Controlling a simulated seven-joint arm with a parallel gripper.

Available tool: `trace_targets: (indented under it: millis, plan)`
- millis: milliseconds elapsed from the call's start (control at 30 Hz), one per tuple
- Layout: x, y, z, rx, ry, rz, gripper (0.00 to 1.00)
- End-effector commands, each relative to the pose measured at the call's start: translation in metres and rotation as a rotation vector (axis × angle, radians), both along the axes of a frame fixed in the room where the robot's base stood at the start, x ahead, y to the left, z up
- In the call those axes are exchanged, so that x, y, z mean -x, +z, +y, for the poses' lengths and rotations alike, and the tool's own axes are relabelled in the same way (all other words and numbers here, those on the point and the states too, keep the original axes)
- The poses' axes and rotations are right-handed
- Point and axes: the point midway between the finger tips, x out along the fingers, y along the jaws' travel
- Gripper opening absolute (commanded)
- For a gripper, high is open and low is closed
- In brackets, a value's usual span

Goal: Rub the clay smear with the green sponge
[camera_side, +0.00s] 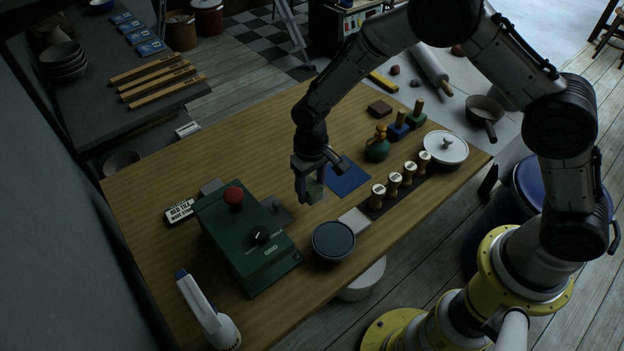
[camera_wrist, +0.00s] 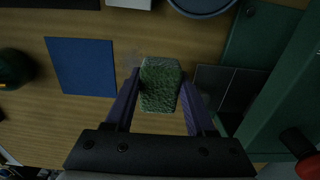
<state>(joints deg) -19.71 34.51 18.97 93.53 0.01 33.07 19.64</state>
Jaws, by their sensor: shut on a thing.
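My gripper (camera_side: 308,196) is low over the wooden table, between the green machine and the blue square. It is shut on the green sponge (camera_side: 315,190), with a finger on each side. In the wrist view the sponge (camera_wrist: 160,84) sits between the two fingers of my gripper (camera_wrist: 160,92), mottled green on top. A faint greyish patch on the wood, which looks like the clay smear (camera_wrist: 131,61), shows just beside the sponge. The sponge may hide part of it. I cannot tell whether the sponge touches the table.
The blue square (camera_side: 348,177) lies right of the gripper. The green machine (camera_side: 235,245) with a red knob stands left. A dark lidded bowl (camera_side: 333,241) and white block (camera_side: 354,221) stand in front.

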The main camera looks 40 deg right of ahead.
Motion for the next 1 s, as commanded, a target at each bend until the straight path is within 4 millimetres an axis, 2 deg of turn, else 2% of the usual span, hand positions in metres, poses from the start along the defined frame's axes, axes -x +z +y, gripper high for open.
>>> trace_targets:
  millis: [467, 500, 1000]
  plan:
    - [0.0, -0.049, -0.001, 0.001, -0.001, 0.002, 0.11]
    - [-0.001, -0.045, -0.006, -0.001, -0.003, -0.002, 0.11]
    - [0.0, -0.048, -0.052, 0.0, -0.002, 0.0, 0.11]
